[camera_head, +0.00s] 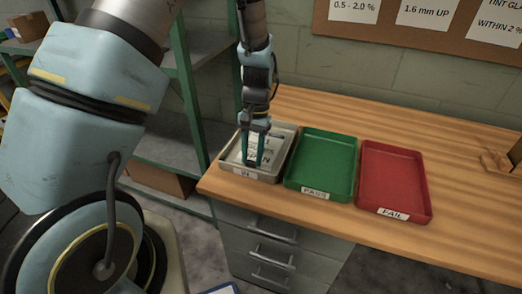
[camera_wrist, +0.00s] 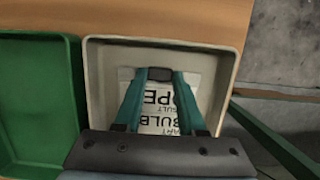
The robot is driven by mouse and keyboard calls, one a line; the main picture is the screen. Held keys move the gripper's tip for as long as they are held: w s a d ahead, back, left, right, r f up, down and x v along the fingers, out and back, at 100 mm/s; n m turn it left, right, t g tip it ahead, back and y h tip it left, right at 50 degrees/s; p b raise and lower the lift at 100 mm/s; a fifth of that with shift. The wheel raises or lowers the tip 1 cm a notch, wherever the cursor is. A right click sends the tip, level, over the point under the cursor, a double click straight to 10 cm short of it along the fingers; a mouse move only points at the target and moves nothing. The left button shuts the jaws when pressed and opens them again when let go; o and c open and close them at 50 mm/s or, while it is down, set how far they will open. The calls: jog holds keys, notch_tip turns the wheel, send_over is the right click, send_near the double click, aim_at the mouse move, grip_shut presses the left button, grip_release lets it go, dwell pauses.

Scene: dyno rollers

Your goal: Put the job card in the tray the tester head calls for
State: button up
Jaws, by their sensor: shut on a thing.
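The white job card (camera_wrist: 165,115) with black print lies in the grey-beige tray (camera_head: 236,166), whose label seems to read "IN". The wrist view shows parts of its words, such as "BULB", with the middle hidden by my gripper. My gripper (camera_head: 254,163) points down into this tray, its teal fingers shut on the card; it also shows in the wrist view (camera_wrist: 160,76). The green tray (camera_head: 322,132) labelled "PASS" stands just to the right, and the red tray (camera_head: 392,148) labelled "FAIL" stands right of that. Both are empty. The tester head is not in view.
The trays stand near the front edge of a wooden bench (camera_head: 450,235) with grey drawers below. A wooden object (camera_head: 498,163) sits at the right. Green shelving (camera_head: 180,70) stands left. A notice board (camera_head: 390,40) hangs behind. Bench space behind the trays is clear.

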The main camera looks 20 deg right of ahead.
jog(key=shift+r+p, duration=3.25)
jog(key=shift+r, duration=0.8)
grip_shut()
